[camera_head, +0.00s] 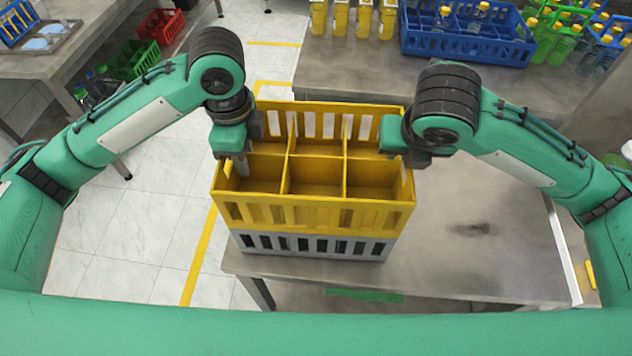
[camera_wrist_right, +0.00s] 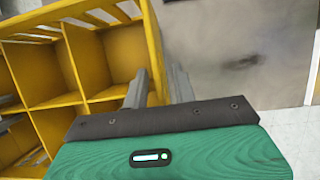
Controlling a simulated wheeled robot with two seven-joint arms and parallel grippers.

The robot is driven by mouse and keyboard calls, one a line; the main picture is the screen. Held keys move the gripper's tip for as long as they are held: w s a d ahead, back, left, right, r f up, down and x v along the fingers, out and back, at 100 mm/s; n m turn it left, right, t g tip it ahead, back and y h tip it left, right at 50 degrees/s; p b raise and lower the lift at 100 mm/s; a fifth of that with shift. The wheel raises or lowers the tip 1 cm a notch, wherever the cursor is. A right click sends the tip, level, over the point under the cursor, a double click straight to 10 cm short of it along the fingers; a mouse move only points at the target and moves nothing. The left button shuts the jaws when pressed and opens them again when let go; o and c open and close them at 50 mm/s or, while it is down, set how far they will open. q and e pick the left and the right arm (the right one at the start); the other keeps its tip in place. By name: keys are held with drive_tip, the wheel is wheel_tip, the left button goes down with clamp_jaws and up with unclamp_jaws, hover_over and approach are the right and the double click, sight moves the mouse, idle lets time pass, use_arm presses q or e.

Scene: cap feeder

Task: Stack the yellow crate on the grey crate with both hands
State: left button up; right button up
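The yellow crate (camera_head: 315,217), a divided box with slotted walls, sits upright on top of the grey crate (camera_head: 312,246), roughly lined up with it. I cannot tell whether any small gap is left between them. My left gripper (camera_head: 246,152) is at the yellow crate's left wall, but its hold on the wall is hidden. My right gripper (camera_head: 409,157) is at the right wall. In the right wrist view its two fingers (camera_wrist_right: 160,88) stand apart on either side of the yellow crate's wall (camera_wrist_right: 153,40). The yellow crate's compartments are empty.
The grey crate stands on a metal table (camera_head: 480,230) with free room to the right. Behind are a blue crate (camera_head: 467,47), yellow bottles (camera_head: 340,18) and green bottles (camera_head: 556,45). A red crate (camera_head: 160,26) and a green crate (camera_head: 135,60) are at the back left.

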use_arm(q)
wheel_tip(320, 180, up, 12)
use_arm(e)
drive_tip(key=shift+v, duration=6)
